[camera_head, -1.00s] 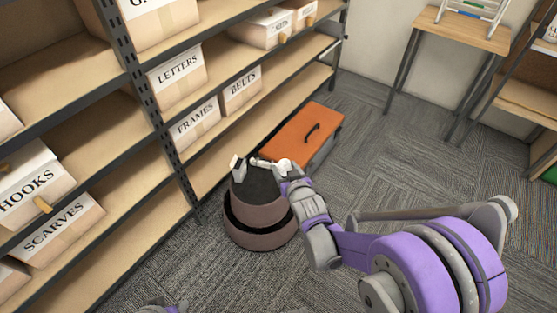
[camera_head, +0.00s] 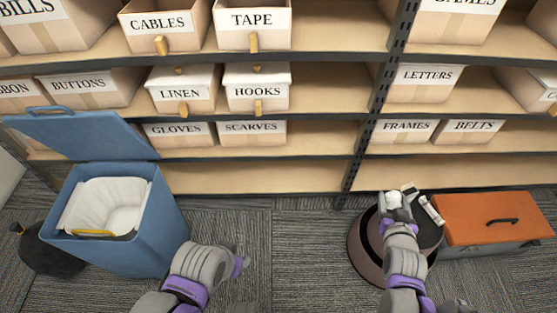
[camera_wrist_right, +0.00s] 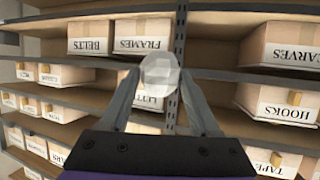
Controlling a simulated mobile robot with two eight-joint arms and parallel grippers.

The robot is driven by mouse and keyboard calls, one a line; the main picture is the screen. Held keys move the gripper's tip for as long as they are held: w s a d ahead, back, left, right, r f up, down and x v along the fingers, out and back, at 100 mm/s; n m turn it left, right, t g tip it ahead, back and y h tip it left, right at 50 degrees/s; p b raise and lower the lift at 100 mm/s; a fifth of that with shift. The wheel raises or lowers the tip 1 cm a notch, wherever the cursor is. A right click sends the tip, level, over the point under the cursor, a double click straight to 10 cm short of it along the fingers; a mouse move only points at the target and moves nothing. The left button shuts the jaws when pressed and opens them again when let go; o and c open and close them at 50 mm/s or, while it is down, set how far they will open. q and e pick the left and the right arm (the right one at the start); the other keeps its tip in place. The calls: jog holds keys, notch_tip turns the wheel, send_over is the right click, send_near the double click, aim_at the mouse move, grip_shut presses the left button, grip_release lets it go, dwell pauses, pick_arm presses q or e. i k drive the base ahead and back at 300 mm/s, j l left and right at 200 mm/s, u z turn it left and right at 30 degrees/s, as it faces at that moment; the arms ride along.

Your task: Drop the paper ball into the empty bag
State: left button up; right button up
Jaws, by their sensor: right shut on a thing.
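The white, faceted paper ball (camera_wrist_right: 160,74) is held between the two grey fingers of my right gripper (camera_wrist_right: 162,90) in the right wrist view. In the head view the right gripper (camera_head: 398,205) is at right, with the ball (camera_head: 393,200) at its tip, in front of the round brown object. A white bag (camera_head: 105,205) lines the open blue bin (camera_head: 150,235) at left; its visible inside looks empty. My left gripper (camera_head: 240,264) is low in the middle, right of the bin; its fingers are too unclear to judge.
A tied black bag (camera_head: 50,250) sits on the floor left of the bin. The bin's lid (camera_head: 85,133) stands raised behind. A round brown object (camera_head: 365,250) and an orange toolbox (camera_head: 490,218) stand at right. Shelves with labelled boxes line the back. Carpet (camera_head: 290,245) between is clear.

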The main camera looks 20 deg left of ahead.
aim_at(114, 224)
jog(key=u, duration=2.2)
